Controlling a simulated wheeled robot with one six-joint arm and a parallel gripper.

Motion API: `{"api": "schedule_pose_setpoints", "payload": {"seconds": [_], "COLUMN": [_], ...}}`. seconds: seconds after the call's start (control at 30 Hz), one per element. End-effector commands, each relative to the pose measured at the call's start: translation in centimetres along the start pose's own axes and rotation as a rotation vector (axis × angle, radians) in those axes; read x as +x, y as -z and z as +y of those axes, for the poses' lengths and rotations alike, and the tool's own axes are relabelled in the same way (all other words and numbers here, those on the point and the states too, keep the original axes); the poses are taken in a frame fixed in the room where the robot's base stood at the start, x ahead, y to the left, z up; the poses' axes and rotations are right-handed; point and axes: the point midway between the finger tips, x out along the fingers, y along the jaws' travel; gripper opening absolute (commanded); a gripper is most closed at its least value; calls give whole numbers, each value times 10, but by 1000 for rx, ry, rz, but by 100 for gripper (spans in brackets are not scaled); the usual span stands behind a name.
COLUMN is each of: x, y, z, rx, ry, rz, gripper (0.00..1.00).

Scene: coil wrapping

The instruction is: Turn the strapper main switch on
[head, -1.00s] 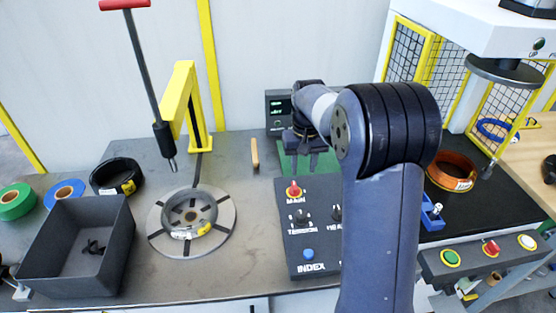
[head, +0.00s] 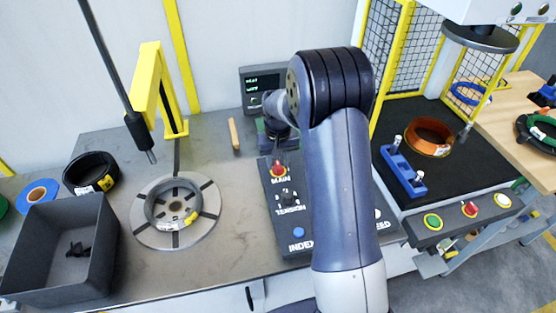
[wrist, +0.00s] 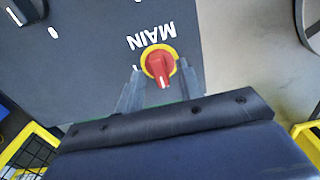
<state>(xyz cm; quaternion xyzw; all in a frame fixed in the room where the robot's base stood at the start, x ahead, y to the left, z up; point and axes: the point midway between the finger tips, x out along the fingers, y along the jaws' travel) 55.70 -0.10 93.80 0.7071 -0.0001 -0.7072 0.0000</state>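The main switch (head: 278,169) is a red knob on a yellow ring, beside the word MAIN at the far end of the black control panel (head: 265,205). In the wrist view the red knob (wrist: 159,66) shows with its narrow end toward my gripper. My gripper (wrist: 160,78) is open, with a grey finger on each side of the knob in the picture. I cannot tell whether the fingers touch it or hover above. In the head view my gripper is small and partly hidden by my arm, close behind the switch.
The panel also carries a TENSION knob (head: 287,198) and a blue INDEX button (head: 299,232). A small display (head: 263,88) stands behind. To the left are a coil (head: 173,207) on a round plate and a grey bin (head: 60,250). A blue fixture (head: 402,168) is right of my arm.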

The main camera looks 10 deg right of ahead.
Motion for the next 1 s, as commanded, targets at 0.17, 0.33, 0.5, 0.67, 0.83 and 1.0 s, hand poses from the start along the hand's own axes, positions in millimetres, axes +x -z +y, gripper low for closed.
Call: {"api": "schedule_pose_setpoints", "payload": {"seconds": [0.17,0.33,0.5,0.67,0.83,1.0], "x": [4,4,4,4,4,4], "y": [0,0,0,0,0,0], "z": [0,0,0,0,0,0], "rx": [0,0,0,0,0,4], "ry": [0,0,0,0,0,0], "rz": [0,0,0,0,0,0], "gripper": [35,35,21,8,0,0]}}
